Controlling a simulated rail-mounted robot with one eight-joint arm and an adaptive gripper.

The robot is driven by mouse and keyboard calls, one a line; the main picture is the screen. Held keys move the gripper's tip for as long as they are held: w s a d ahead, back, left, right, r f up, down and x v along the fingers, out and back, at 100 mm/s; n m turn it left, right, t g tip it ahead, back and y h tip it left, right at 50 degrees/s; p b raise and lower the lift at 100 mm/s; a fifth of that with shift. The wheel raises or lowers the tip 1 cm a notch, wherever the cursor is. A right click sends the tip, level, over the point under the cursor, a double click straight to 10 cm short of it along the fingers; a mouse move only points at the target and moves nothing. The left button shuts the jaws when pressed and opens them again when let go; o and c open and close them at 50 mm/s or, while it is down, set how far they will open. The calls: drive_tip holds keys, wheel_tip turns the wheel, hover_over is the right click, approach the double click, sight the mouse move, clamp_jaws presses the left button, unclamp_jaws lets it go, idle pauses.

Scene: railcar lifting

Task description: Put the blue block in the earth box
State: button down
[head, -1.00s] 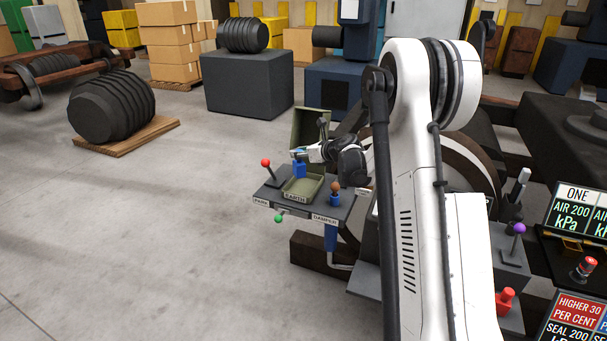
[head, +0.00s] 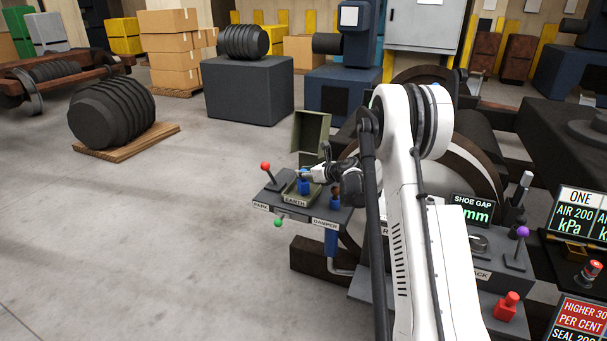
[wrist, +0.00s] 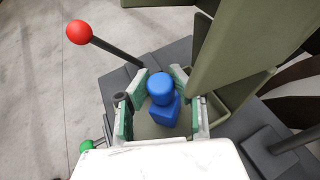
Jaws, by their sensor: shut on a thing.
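The blue block (head: 304,187), with a round knob on top, is low inside the olive earth box (head: 289,197). The box's lid (head: 310,131) stands open behind it, and an EARTH label is on the front. My gripper (head: 306,177) is over the box, shut on the block. In the wrist view the block (wrist: 162,108) sits between the green-padded fingers of my gripper (wrist: 160,98), with the box floor (wrist: 145,130) below. I cannot tell if the block touches the floor.
A red-knobbed lever (head: 266,167) stands left of the box, beside the PARK label. A green knob (head: 278,222) is at the panel's front edge. A brown-knobbed lever (head: 336,191) stands right of the box near the DAMPER label. Open floor lies to the left.

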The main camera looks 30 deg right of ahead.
drive_tip(key=c, duration=1.5)
unclamp_jaws()
drive_tip(key=shift+c, duration=0.2)
